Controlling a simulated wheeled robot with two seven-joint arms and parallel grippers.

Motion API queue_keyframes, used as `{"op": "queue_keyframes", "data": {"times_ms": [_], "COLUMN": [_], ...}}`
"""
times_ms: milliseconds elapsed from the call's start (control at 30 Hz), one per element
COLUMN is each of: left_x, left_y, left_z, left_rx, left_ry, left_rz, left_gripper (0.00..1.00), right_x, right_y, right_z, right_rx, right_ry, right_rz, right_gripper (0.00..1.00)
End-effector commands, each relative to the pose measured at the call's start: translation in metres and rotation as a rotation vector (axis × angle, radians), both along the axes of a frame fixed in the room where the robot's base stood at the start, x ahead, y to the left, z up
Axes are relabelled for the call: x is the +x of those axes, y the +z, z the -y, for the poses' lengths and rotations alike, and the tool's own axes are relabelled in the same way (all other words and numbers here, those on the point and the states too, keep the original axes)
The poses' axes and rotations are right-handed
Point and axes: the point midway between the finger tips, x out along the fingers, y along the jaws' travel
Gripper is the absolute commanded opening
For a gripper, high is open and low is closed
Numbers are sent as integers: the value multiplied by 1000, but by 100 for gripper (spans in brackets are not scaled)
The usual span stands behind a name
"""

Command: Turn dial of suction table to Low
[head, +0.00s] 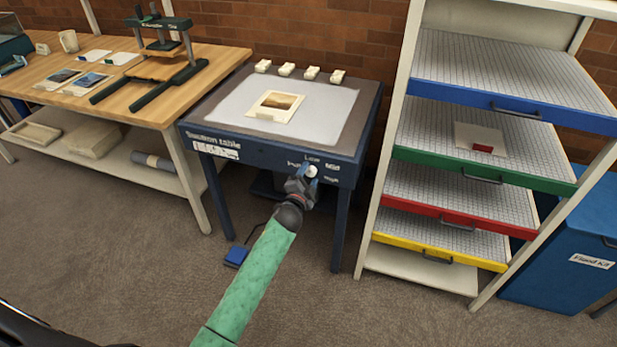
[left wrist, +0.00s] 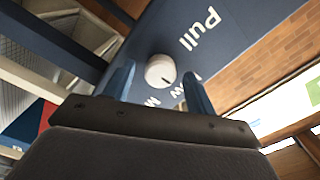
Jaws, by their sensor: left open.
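The suction table (head: 265,152) is a dark blue table with a grey top, and its front panel carries a white round dial (head: 312,170). Printed labels surround the dial, among them Low above it in the head view. My left gripper (head: 303,182) is at the panel, right in front of the dial. In the left wrist view the dial (left wrist: 160,71) sits between the two blue fingertips (left wrist: 158,88), which are open with gaps on both sides. A short dark mark shows on the dial's face; I cannot tell surely which label it points at.
A framed sheet (head: 275,106) and several small white blocks (head: 298,70) lie on the suction table. A blue foot pedal (head: 236,256) is on the floor. A shelf rack with coloured trays (head: 470,218) stands close on the right, a wooden workbench (head: 212,62) on the left.

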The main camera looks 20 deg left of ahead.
Motion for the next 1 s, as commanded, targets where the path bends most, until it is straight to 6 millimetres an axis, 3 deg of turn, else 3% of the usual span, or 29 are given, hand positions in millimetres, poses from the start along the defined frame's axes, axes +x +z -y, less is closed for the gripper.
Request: {"op": "queue_keyframes", "data": {"times_ms": [167,600,1000], "left_x": [-10,-68,-78], "left_y": [-2,-1,0], "left_z": [0,-3,-3], "left_rx": [0,0,0], "left_ry": [0,1,1], "left_rz": [-1,0,0], "left_gripper": [56,56,56], "right_x": [-3,1,7], "right_y": [-4,-17,-21], "right_z": [-1,-15,-17], "right_rx": [3,35,38], "right_ry": [0,12,12], "right_rz": [-1,31,40], "right_gripper": [36,36,36]}}
